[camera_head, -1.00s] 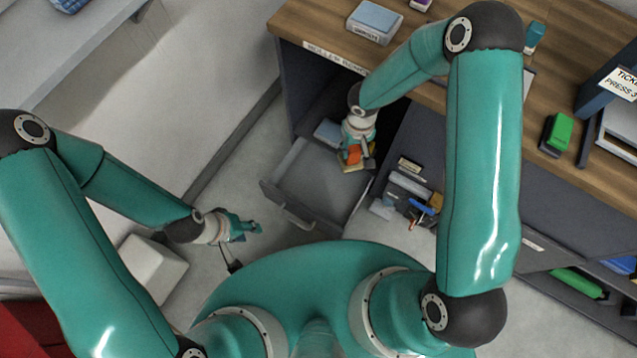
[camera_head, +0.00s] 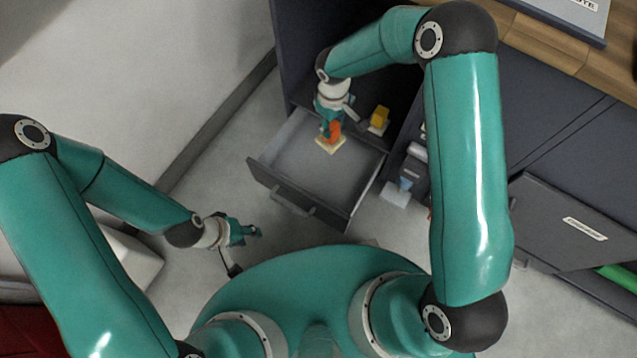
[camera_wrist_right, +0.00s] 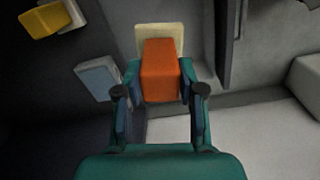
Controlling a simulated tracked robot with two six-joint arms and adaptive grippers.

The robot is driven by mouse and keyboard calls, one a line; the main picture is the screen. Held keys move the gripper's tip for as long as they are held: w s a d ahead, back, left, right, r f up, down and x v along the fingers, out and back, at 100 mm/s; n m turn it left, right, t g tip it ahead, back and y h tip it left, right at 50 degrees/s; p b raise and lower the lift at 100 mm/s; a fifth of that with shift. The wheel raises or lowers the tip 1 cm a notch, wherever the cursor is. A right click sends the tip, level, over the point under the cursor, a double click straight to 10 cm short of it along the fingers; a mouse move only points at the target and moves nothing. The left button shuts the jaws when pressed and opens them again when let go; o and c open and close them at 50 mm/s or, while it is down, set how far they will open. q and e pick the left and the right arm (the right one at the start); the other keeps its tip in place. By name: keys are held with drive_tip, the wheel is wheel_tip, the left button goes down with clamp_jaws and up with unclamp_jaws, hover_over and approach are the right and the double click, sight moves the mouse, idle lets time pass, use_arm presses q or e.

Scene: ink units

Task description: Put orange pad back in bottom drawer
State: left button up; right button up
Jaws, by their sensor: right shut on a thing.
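The orange pad (camera_head: 334,131) is an orange block on a cream base. My right gripper (camera_head: 330,122) is shut on it. In the right wrist view the orange pad (camera_wrist_right: 160,72) sits between the two fingers of the right gripper (camera_wrist_right: 160,92), with its cream base beyond. The pad is over the rear part of the open bottom drawer (camera_head: 357,203); I cannot tell whether it touches the floor of the drawer. The drawer's inside is light grey and looks otherwise bare. My left gripper (camera_head: 245,232) is at the lower left, away from the drawer; its opening is unclear.
A yellow pad (camera_head: 379,118) sits in the dark cabinet opening right of my right gripper; it also shows in the wrist view (camera_wrist_right: 48,20). A pale blue block (camera_wrist_right: 97,78) shows there too. A printed plate (camera_head: 583,12) lies on the wooden top. Clear floor lies left of the drawer.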

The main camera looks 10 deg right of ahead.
sight(320, 137)
drive_tip(key=a+f+b, duration=0.1)
drive_tip(key=f+b, duration=0.1)
drive_tip(key=w+a+f+n+b, duration=0.1)
drive_tip(key=f+b, duration=0.1)
drive_tip(key=f+n+b, duration=0.1)
drive_tip(key=f+b, duration=0.1)
drive_tip(key=shift+w+a+f, duration=0.15)
drive_tip(key=shift+w+a, duration=0.15)
drive_tip(key=shift+a, duration=0.1)
wheel_tip(320, 137, down, 20)
drive_tip(key=b, duration=0.7)
use_arm(q)
wheel_tip(320, 137, down, 15)
use_arm(e)
drive_tip(key=shift+r, duration=0.25)
use_arm(q)
drive_tip(key=shift+f, duration=0.15)
use_arm(e)
drive_tip(key=o, duration=1.2)
drive_tip(key=shift+f, duration=0.1)
use_arm(q)
wheel_tip(320, 137, up, 4)
drive_tip(key=p, duration=0.4)
use_arm(e)
wheel_tip(320, 137, up, 12)
